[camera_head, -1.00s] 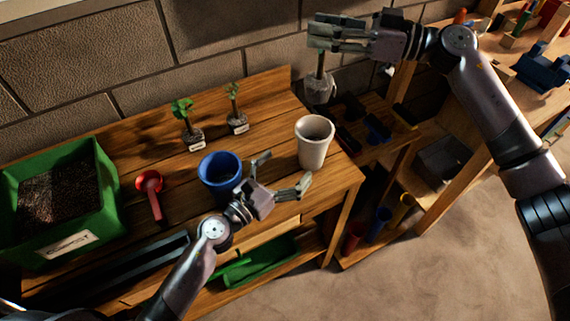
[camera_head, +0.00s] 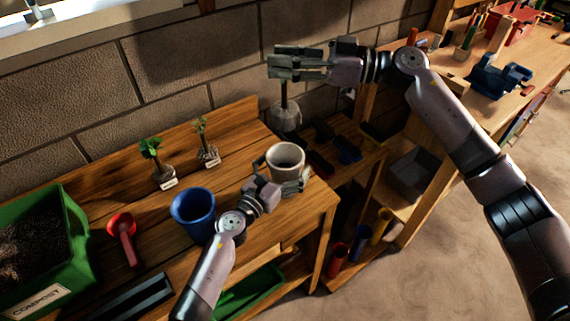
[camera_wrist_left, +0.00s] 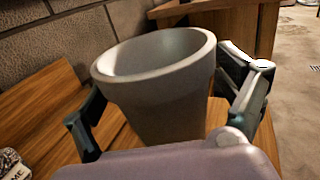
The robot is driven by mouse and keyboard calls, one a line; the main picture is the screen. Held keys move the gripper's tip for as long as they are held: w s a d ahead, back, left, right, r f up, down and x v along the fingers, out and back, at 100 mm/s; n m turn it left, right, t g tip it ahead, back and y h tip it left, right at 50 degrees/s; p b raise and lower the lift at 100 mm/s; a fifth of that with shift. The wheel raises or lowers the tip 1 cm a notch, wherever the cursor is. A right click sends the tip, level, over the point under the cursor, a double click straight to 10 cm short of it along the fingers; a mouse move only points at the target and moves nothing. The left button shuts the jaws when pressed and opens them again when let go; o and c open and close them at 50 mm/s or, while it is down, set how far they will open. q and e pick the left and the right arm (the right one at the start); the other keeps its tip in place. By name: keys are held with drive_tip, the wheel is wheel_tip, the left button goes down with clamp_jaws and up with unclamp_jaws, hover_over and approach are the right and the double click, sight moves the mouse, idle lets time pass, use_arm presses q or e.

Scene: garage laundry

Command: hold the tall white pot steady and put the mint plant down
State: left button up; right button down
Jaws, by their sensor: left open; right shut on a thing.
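The tall white pot (camera_head: 287,158) stands upright near the right end of the bench; its empty-looking inside also shows in the left wrist view (camera_wrist_left: 160,85). My left gripper (camera_head: 279,178) is open, with one finger on each side of the pot. In the left wrist view a gap shows at the left finger; contact at the right one is unclear. My right gripper (camera_head: 283,63) is shut on the mint plant, whose stem and greyish root plug (camera_head: 286,116) hang below the fingers, above and behind the pot. Its leaves are hidden by the gripper.
A blue pot (camera_head: 194,213) stands left of my left gripper. Two labelled seedlings (camera_head: 163,178) (camera_head: 208,155) stand behind it. A red scoop (camera_head: 122,236) and a green compost bin (camera_head: 75,240) are further left. A brick wall closes the back.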

sight(287, 104)
use_arm(q)
drive_tip(key=c, duration=1.3)
use_arm(e)
drive_tip(key=f+m+t, duration=0.1)
drive_tip(key=f+t, duration=0.1)
drive_tip(key=w+f+m+t+h, duration=0.1)
drive_tip(key=f+m+t, duration=0.1)
drive_tip(key=shift+f, duration=0.1)
drive_tip(key=shift+f+m+t+h, duration=0.3)
drive_tip(key=shift+m+t+h, duration=0.1)
drive_tip(key=shift+t, duration=0.3)
drive_tip(key=shift+s+d+f+m+t, duration=0.1)
drive_tip(key=shift+s+f+m+t, duration=0.05)
drive_tip(key=shift+s+m+t, duration=0.25)
drive_tip(key=shift+f+h, duration=0.15)
drive_tip(key=shift+h, duration=0.15)
wheel_tip(287, 104, down, 5)
drive_tip(key=shift+s+r, duration=0.1)
drive_tip(key=shift+f, duration=2.55)
